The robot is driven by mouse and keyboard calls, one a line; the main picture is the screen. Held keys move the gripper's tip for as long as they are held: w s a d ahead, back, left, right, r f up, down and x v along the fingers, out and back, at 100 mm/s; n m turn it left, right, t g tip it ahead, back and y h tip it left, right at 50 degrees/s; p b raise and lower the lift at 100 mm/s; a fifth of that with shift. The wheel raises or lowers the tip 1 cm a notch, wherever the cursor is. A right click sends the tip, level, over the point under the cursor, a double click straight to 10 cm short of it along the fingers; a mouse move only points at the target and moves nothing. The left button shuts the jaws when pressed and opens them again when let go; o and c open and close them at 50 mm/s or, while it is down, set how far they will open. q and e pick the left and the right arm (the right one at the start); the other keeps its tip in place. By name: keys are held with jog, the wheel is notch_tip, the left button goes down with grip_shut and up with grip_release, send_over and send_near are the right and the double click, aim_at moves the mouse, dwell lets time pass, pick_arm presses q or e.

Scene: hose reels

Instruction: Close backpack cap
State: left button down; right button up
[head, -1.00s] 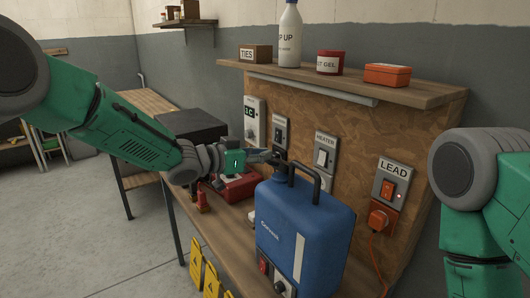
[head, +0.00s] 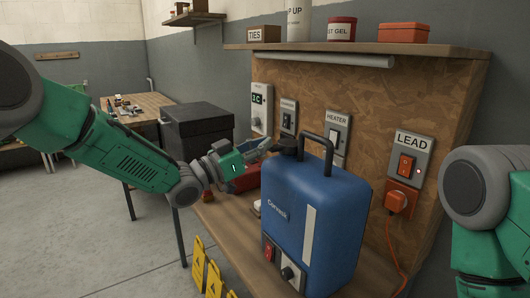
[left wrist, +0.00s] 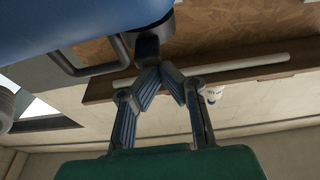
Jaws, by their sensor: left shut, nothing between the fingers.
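The blue backpack tank (head: 325,215) stands upright on the bench, with a black carry handle (head: 328,147) on top. Its black cap (head: 289,143) sits at the top left of the tank and looks seated on the neck; how tight it is I cannot tell. In the left wrist view the dark cap (left wrist: 147,47) shows just beyond the fingertips, below the blue tank (left wrist: 70,22). My left gripper (head: 267,147) is shut and empty, just left of the cap; its fingertips (left wrist: 161,70) meet close to it. Contact is unclear. My right gripper is out of view.
A shelf (head: 460,50) with bottles and boxes hangs above the panel. A LEAD switch (head: 406,163) and orange plug (head: 400,202) sit right of the tank. A red toolbox (head: 243,178) and black box (head: 200,130) lie behind my left gripper.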

pick_arm(q)
jog(key=shift+s+d+f+b, duration=0.2)
jog(key=shift+d+f+b, duration=0.1)
jog(key=shift+d, duration=0.4)
jog(key=shift+a+f, duration=0.15)
jog(key=shift+a, duration=0.3)
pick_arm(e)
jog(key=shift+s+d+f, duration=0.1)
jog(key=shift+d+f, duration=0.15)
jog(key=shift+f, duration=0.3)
